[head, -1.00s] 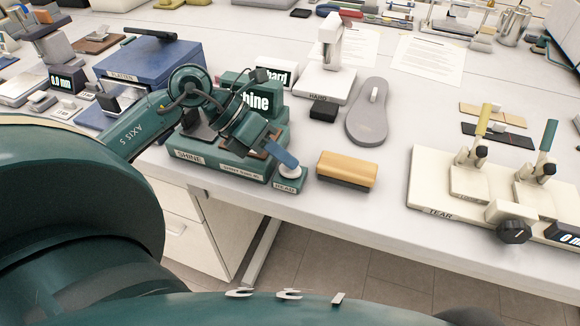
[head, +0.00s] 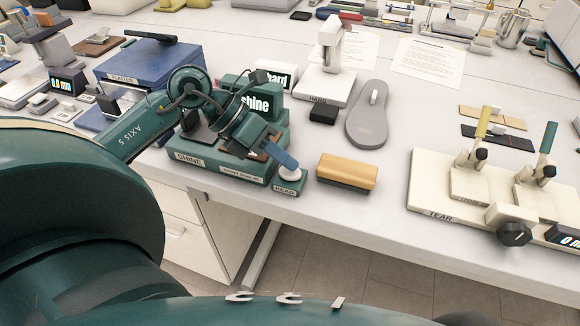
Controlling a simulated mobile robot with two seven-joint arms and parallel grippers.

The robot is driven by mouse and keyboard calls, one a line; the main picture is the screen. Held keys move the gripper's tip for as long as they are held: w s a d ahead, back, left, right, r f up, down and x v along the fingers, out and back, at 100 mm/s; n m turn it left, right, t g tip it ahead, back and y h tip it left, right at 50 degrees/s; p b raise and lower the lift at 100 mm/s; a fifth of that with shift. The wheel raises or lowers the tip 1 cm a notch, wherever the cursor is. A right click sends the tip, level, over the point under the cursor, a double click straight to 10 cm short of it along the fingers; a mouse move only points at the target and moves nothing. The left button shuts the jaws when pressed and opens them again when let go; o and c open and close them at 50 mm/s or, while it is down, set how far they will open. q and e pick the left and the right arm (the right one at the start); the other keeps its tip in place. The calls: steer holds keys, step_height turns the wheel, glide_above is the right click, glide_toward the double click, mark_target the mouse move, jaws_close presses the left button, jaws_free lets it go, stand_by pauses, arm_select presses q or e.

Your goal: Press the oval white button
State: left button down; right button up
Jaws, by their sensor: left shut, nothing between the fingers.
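The oval white button (head: 291,174) sits on top of a small green block labelled READ (head: 285,188), at the front right corner of the green SHINE device (head: 222,168). My left gripper (head: 290,166) reaches over the device from the left, and its fingers look shut and empty. Its blue fingertips point down to the right at the button and overlap its upper left edge in the picture. I cannot tell whether they touch it or how far it is pressed. My right gripper is out of view.
A yellow-and-brown brush (head: 347,173) lies just right of the button block. The table's front edge is close below. A grey shoe sole (head: 367,120) and the HARD tester (head: 325,88) stand behind. The TEAR device (head: 440,195) is at right.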

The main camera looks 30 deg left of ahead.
mark_target(283, 171)
arm_select(q)
steer(key=shift+r, duration=0.45)
steer(key=shift+r, duration=0.1)
steer(key=shift+r+p, duration=1.8)
steer(key=shift+r, duration=0.7)
steer(key=shift+f, duration=0.15)
